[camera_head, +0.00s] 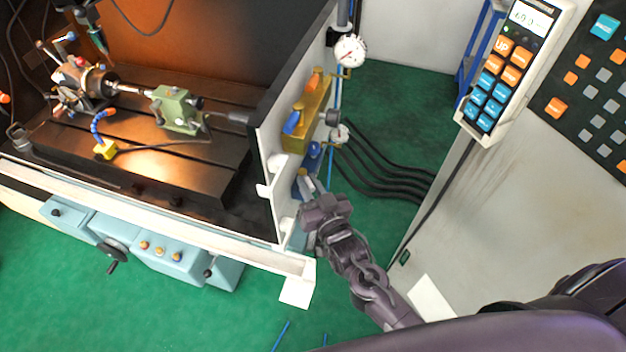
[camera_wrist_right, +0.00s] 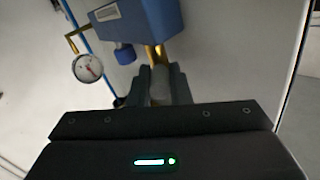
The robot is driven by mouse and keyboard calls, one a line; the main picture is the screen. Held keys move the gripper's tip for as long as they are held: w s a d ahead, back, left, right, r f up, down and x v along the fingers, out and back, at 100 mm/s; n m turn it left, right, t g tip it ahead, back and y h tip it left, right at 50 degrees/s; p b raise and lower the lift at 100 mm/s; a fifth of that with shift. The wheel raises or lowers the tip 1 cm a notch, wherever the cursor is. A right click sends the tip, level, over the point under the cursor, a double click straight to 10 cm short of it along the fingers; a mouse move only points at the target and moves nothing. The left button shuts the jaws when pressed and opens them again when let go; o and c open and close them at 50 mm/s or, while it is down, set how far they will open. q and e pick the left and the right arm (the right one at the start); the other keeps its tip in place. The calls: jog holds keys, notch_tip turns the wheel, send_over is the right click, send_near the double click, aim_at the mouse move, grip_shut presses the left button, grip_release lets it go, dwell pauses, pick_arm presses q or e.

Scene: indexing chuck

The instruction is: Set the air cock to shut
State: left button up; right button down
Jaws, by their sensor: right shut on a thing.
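My right gripper (camera_head: 308,194) is at the outer side wall of the machine, below the air fittings. In the right wrist view its two fingers (camera_wrist_right: 162,88) are closed around a grey, rounded piece (camera_wrist_right: 160,86), which looks like the handle of the air cock. A brass pipe (camera_wrist_right: 155,54) runs from it up to a blue box (camera_wrist_right: 150,18). In the head view the gripper hides most of the cock, so its setting cannot be read. A blue fitting (camera_head: 313,151) sits just above the gripper. My left gripper is not in view.
A dial gauge (camera_head: 350,50) and a smaller gauge (camera_head: 339,132) are above the gripper, beside a brass manifold (camera_head: 306,118). Black hoses (camera_head: 380,170) run to the right. The control cabinet (camera_head: 470,215) stands to the right, with green floor (camera_head: 395,100) between.

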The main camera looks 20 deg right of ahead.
jog(key=shift+a+m+h, duration=0.25)
jog(key=shift+m+h, duration=0.35)
jog(key=shift+h, duration=0.35)
jog(key=shift+a+m+h, duration=0.2)
jog(key=shift+m+h, duration=0.4)
jog(key=shift+h, duration=0.65)
jog(key=c, duration=1.3)
grip_release()
jog(key=shift+c, duration=0.2)
